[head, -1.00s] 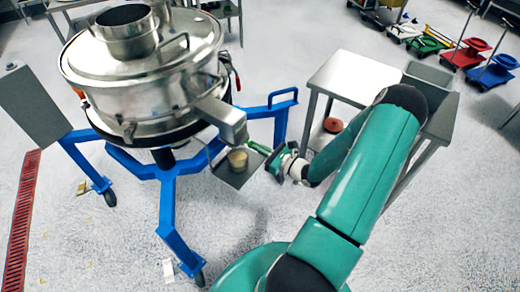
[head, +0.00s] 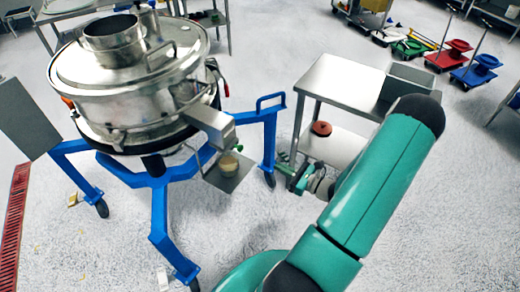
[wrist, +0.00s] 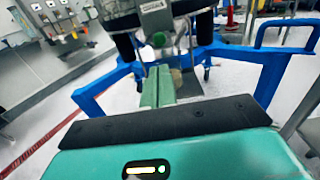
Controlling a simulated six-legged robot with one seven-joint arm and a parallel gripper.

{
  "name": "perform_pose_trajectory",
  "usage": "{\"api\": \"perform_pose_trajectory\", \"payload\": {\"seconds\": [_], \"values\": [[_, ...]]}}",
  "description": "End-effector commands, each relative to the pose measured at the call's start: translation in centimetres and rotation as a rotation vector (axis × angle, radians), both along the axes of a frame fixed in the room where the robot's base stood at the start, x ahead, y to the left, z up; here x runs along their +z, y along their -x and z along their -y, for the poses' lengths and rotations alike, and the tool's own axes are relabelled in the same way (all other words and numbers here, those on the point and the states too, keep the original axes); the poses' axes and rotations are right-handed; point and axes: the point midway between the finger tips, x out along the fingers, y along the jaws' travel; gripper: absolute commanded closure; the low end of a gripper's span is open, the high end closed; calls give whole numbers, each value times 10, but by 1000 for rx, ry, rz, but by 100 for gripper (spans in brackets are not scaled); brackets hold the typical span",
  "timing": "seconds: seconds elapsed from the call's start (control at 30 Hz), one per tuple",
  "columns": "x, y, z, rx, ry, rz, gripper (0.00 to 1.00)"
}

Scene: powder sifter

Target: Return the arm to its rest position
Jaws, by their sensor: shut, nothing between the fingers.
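My gripper (head: 284,163) is small there, to the right of the sifter's outlet and partly hidden by my wrist. In the wrist view its green fingers (wrist: 158,86) lie together, shut with nothing between them. The steel sifter (head: 130,82) stands on a blue frame (head: 157,215) at the left. A beige cup (head: 228,164) sits on a small tray (head: 232,183) below the outlet spout (head: 208,124). My gripper is apart from the cup and tray.
A steel table (head: 338,83) with a grey bin (head: 411,76) stands behind my arm; a reddish round object (head: 321,128) is on its lower shelf. Coloured dollies (head: 457,57) are at the back right. The floor between the blue frame and my arm is clear.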

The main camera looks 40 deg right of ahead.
Motion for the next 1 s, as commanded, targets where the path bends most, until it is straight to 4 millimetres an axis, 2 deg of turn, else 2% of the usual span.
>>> {"api": "perform_pose_trajectory", "payload": {"seconds": [0.3,0.43,0.57,0.7,1.0], "values": [[2,1,-1,8,5,-1,100],[15,-7,-15,92,61,-11,100],[41,-21,-47,277,189,-38,100],[72,-32,-89,509,361,-64,100],[127,-30,-170,954,764,-88,100]]}}
